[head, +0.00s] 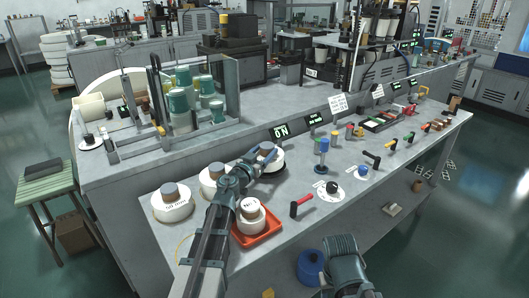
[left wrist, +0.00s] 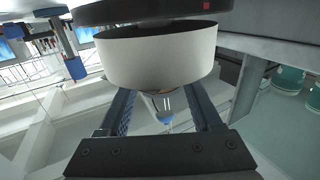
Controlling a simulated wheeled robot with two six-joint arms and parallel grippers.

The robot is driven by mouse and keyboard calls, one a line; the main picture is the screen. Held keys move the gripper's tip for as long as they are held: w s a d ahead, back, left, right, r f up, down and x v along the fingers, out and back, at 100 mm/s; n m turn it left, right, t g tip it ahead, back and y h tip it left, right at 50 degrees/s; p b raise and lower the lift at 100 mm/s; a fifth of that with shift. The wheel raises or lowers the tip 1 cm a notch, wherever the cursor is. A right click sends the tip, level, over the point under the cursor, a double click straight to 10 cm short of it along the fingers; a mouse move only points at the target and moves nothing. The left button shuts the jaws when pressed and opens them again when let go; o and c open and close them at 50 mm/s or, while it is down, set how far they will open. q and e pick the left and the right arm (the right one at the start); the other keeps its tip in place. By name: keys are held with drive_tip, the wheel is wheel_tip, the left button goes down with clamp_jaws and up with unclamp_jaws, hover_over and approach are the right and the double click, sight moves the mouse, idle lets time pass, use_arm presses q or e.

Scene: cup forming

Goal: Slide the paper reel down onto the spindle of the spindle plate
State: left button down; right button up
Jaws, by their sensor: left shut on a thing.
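My left gripper (head: 264,163) is shut on a paper reel (head: 270,151), a wide white roll with a brown core, at the back left of the bench. In the left wrist view the same reel (left wrist: 157,58) fills the upper middle, with its core between my two fingers (left wrist: 163,105). A dark round plate (left wrist: 145,8) with a small red mark, likely the spindle plate, shows along the top edge against the reel's far side. Whether they touch, I cannot tell. The spindle is hidden. My right gripper is out of view.
Two more white reels (head: 171,204) (head: 211,181) stand left of my arm. Another reel (head: 250,216) sits in a red tray (head: 262,238) beside my forearm. A red-handled tool (head: 300,205) and a blue-topped post (head: 322,150) stand to the right. A raised ledge runs behind.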

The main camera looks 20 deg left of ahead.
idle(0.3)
use_arm(q)
unclamp_jaws()
drive_tip(key=shift+r+p, duration=4)
drive_tip(key=shift+p, duration=0.05)
